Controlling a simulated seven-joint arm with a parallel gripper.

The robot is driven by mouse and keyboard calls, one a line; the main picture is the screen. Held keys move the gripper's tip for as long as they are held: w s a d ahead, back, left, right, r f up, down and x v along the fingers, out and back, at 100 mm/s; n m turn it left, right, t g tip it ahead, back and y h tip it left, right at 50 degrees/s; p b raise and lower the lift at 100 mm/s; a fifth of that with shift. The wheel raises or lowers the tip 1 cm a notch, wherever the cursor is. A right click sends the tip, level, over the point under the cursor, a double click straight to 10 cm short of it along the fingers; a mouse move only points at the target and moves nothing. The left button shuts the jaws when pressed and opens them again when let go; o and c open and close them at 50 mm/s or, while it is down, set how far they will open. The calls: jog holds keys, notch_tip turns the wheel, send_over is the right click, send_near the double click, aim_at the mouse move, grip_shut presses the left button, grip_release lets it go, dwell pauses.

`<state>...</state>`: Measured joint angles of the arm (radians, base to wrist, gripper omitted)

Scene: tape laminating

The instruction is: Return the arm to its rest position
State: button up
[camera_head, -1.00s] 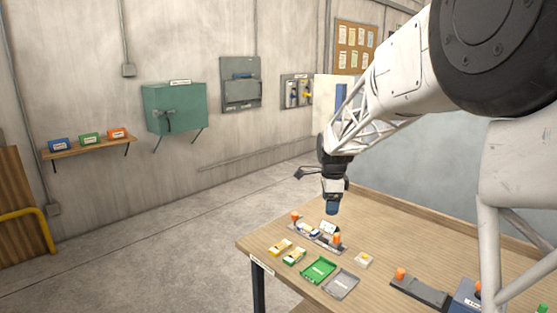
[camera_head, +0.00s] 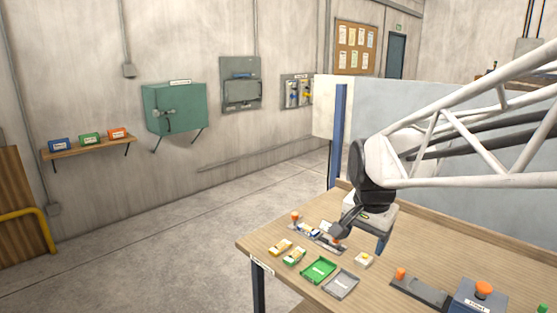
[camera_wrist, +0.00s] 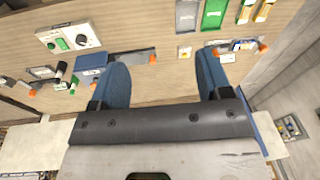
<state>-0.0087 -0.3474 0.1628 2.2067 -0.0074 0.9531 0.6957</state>
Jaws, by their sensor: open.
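My gripper (camera_wrist: 164,72) is open and empty. Its two blue fingers stand wide apart in the wrist view, with bare wooden table between them. In the head view, my gripper (camera_head: 382,243) hangs over the table (camera_head: 425,249), with one blue finger showing. My wrist covers part of the strip with orange knobs (camera_head: 295,217) behind it. A green tray (camera_head: 318,269) and a grey tray (camera_head: 341,284) lie in front of it on the table.
Yellow-labelled pieces (camera_head: 281,247) lie left of the green tray. A small white block with a yellow top (camera_head: 364,260) lies near the grey tray. A dark flat fixture (camera_head: 420,291) and a blue box with an orange button (camera_head: 483,290) stand at the right.

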jog(key=s+f+n, duration=0.2)
jog(key=s+n, duration=0.1)
jog(key=s, duration=0.6)
jog(key=s+f+n, duration=0.2)
jog(key=s+n, duration=0.2)
jog(key=s, duration=0.5)
jog(key=shift+s+d+n+t, duration=0.3)
jog(key=shift+s+d, duration=0.05)
jog(key=shift+s, duration=0.05)
